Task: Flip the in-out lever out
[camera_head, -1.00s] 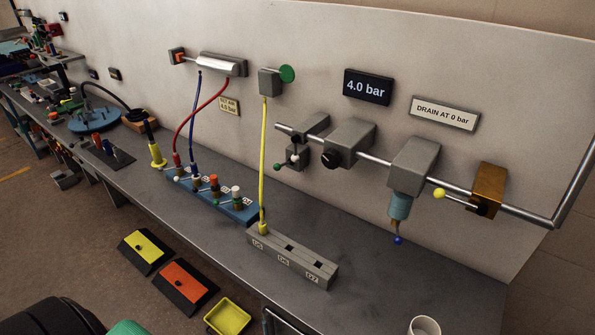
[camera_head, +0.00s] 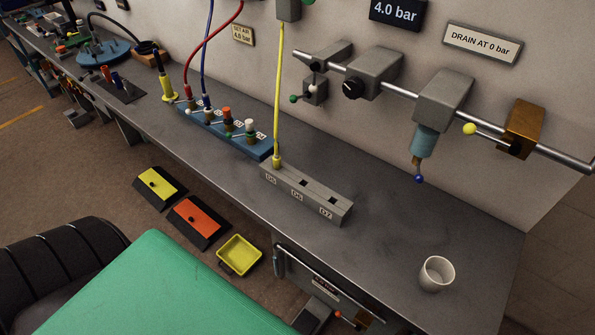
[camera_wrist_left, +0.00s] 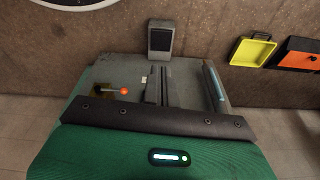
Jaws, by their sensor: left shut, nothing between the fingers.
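No lever with a readable in-out label shows. A short lever with a red ball (camera_wrist_left: 124,91) sits beside a brass-coloured block in the left wrist view; a red ball (camera_head: 338,314) on a lever also shows low in the head view. On the wall pipe, a small valve (camera_head: 315,91) has a green-ball lever, and a brass block (camera_head: 522,128) has a yellow-ball lever (camera_head: 469,128). A blue ball (camera_head: 419,179) hangs under the pipe's blue-cupped unit.
The grey bench (camera_head: 390,240) is bare in front of the pipe, with a white cup (camera_head: 436,273) near its right end. A grey socket block (camera_head: 310,195) and a blue manifold (camera_head: 225,132) stand on it. Yellow and orange pedals (camera_head: 198,221) and a yellow tray (camera_head: 240,254) lie below.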

